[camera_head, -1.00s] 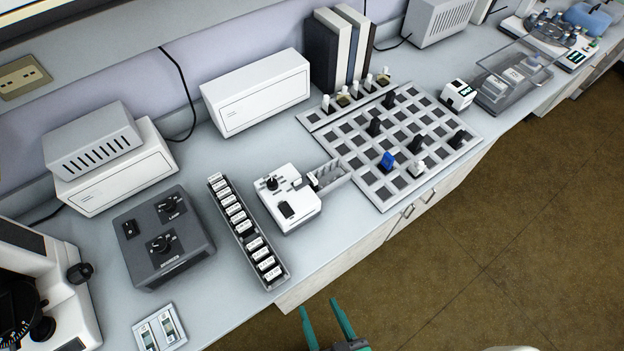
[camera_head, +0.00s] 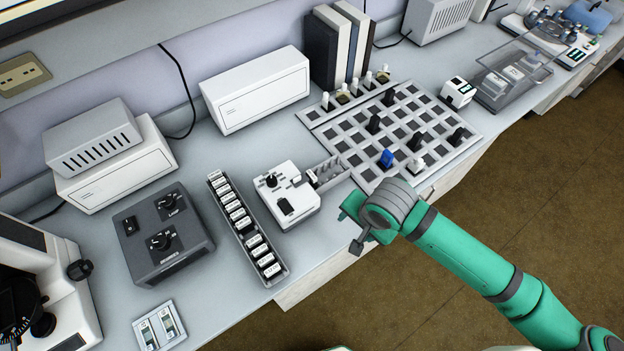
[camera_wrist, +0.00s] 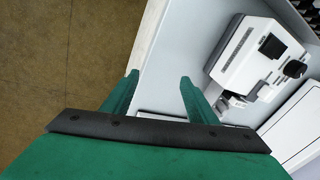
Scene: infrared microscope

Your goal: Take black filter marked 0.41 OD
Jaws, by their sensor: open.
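Several black filters stand in a grey grid board (camera_head: 357,165): one (camera_head: 388,97) toward the back, one (camera_head: 374,123) near the middle, one (camera_head: 415,141) and one (camera_head: 457,136) toward the right. Their markings are too small to read, so I cannot tell which is 0.41 OD. My gripper (camera_head: 352,228) is over the counter's front edge, left of and in front of the board, apart from the filters. In the wrist view its two green fingers (camera_wrist: 157,92) are spread and empty.
A blue piece (camera_head: 387,159) and a white-topped piece (camera_head: 416,165) stand near the board's front. A white device (camera_head: 288,198) with an open drawer sits left of the board. A long rack (camera_head: 246,230) of labelled slides lies further left. A clear box (camera_head: 513,75) stands right.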

